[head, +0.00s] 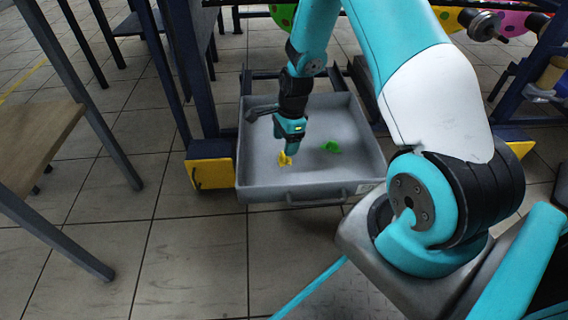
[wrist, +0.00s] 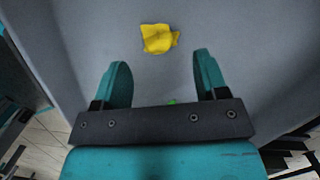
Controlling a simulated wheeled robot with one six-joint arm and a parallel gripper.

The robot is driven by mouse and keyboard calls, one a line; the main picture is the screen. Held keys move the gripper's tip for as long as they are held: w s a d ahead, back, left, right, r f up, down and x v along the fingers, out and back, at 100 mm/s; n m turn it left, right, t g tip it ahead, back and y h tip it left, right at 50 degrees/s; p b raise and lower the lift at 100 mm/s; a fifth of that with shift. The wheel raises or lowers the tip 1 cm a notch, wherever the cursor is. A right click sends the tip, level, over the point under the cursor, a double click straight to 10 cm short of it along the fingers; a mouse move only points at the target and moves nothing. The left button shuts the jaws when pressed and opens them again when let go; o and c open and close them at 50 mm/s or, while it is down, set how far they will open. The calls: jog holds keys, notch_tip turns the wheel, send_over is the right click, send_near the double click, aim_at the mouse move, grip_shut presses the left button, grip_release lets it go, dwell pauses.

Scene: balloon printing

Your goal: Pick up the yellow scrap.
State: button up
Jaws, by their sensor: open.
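The yellow scrap (head: 285,159) lies on the floor of the grey tray (head: 258,187), left of its middle. In the wrist view the yellow scrap (wrist: 159,39) is ahead of the fingertips, roughly centred between them. My gripper (head: 288,148) points down into the tray, right over the scrap in the head view. In the wrist view my gripper (wrist: 161,70) is open, with nothing between its two teal fingers. The scrap appears clear of both fingers.
A green scrap (head: 330,147) lies in the tray to the right; a bit of green (wrist: 171,101) shows past my gripper's body. The tray has raised walls and a front handle (head: 316,197). A blue frame with yellow feet (head: 209,174) stands beside it. A wooden-topped table (head: 38,135) is at left.

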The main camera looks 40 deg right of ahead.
jog(key=f+b, duration=0.4)
jog(key=f, duration=0.1)
jog(key=shift+a+f+b, duration=0.2)
jog(key=shift+a+b, duration=0.1)
jog(key=shift+b, duration=0.1)
jog(key=shift+r, duration=0.15)
jog(key=c, duration=1)
